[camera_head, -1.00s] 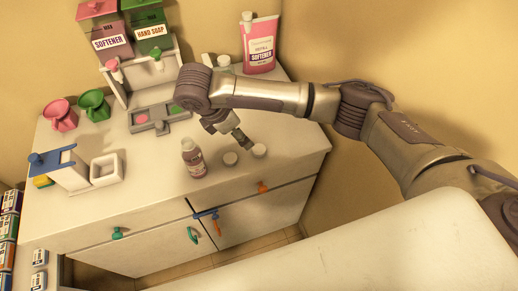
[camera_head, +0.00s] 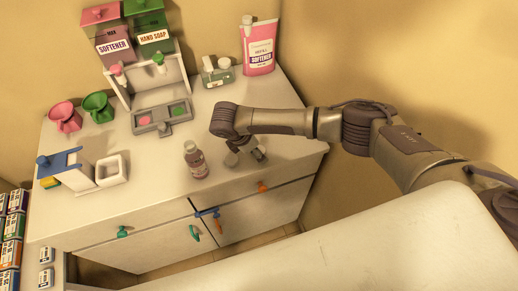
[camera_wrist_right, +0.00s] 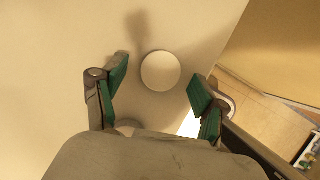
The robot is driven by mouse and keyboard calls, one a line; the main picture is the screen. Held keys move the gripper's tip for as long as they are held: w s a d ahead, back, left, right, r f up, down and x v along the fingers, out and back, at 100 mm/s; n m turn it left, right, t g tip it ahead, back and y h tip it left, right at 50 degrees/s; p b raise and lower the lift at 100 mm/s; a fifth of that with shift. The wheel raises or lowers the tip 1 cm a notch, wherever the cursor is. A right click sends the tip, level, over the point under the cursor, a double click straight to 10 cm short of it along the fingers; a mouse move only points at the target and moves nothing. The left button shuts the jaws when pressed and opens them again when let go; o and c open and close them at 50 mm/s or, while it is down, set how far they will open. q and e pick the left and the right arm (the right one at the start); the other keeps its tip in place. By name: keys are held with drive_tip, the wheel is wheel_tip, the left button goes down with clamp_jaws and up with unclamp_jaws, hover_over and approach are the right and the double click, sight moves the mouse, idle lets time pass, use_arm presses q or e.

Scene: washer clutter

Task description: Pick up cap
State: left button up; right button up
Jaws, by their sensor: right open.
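A round white cap (camera_wrist_right: 161,71) lies on the counter and shows between the fingertips of my right gripper (camera_wrist_right: 160,86) in the right wrist view. The fingers, with green pads, are open on either side of it, and it is not gripped. A second pale cap (camera_wrist_right: 127,127) is partly hidden behind the gripper body. In the head view my right gripper (camera_head: 248,152) points down near the counter's right front, and one cap (camera_head: 231,159) shows just left of it. The other cap is largely covered by the gripper there. My left gripper is out of view.
A bottle (camera_head: 195,160) stands left of the caps. A grey tray (camera_head: 161,119), dispenser stand (camera_head: 120,92) and pink softener pouch (camera_head: 259,47) are farther back. The counter's front edge is close to the gripper.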

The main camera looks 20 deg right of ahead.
drive_tip(key=c, duration=0.8)
drive_tip(key=shift+c, duration=0.2)
